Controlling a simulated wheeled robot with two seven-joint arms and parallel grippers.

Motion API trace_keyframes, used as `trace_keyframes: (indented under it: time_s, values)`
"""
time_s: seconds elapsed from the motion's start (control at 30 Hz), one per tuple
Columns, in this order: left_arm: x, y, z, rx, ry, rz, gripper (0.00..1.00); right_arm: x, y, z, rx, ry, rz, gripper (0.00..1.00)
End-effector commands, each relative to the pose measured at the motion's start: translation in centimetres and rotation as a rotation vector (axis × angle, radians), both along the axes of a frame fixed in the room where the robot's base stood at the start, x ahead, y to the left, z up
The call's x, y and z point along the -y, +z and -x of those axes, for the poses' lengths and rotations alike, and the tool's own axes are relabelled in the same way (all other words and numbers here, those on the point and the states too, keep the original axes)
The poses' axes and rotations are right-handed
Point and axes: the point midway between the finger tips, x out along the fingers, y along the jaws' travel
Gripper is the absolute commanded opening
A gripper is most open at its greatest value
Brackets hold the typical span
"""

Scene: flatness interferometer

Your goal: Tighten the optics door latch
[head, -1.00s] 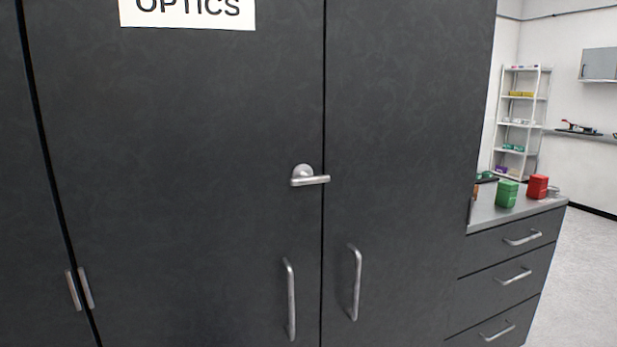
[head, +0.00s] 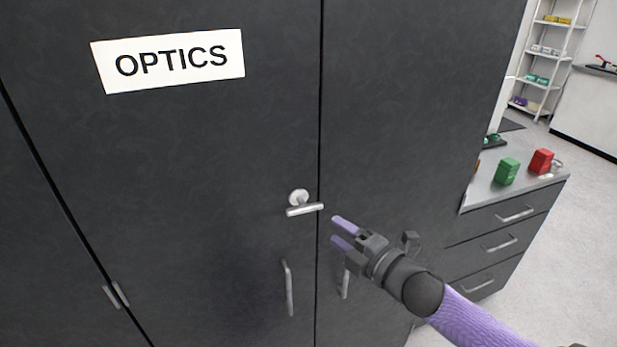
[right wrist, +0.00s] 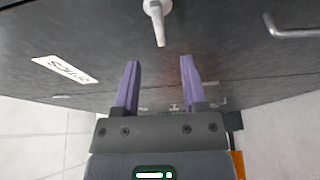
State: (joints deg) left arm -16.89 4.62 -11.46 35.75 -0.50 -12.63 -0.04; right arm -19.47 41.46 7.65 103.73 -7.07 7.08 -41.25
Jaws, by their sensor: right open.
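The optics door (head: 200,150) is a dark cabinet door with a white OPTICS sign (head: 168,61). Its latch (head: 304,207) is a silver lever on a round boss near the door's right edge. My right gripper (head: 337,231) is open and empty, just right of and below the lever's end in the head view. In the right wrist view the latch (right wrist: 157,20) is ahead of and between the two purple fingers (right wrist: 159,72), apart from both. My left gripper is not in view.
Vertical door handles (head: 289,288) stick out below the latch; the right one (head: 345,283) is partly behind my right gripper. A drawer counter (head: 475,196) with a green container (head: 507,172) and a red container (head: 541,161) stands at right. Floor is clear beyond.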

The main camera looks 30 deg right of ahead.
Motion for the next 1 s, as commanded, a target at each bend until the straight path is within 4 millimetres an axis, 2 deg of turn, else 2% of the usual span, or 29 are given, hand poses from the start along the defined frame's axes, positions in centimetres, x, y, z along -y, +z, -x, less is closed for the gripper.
trace_keyframes:
  time_s: [0.13, 0.3, 0.5, 0.67, 0.9, 0.93, 1.0]
  values:
    - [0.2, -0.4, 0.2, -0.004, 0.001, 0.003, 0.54, -0.4, 0.2, -1.9, 0.013, 0.007, 0.007, 0.54]
    - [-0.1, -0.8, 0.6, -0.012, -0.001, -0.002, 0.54, -1.0, 0.1, -5.7, 0.012, 0.004, 0.005, 0.54]
    - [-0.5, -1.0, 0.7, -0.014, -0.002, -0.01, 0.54, -1.5, 0.0, -8.7, 0.008, 0.003, 0.002, 0.54]
    - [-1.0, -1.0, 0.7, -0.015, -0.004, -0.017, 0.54, -1.6, 0.0, -9.6, 0.006, 0.003, 0.002, 0.54]
    - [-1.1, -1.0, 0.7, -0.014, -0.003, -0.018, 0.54, -1.7, 0.0, -9.7, 0.004, 0.004, 0.002, 0.54]
    - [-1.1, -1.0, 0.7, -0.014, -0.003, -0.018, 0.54, -1.6, 0.0, -9.7, 0.004, 0.004, 0.002, 0.5]
    - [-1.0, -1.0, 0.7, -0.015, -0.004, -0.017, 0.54, -1.6, 0.0, -9.7, 0.004, 0.004, 0.002, 0.35]
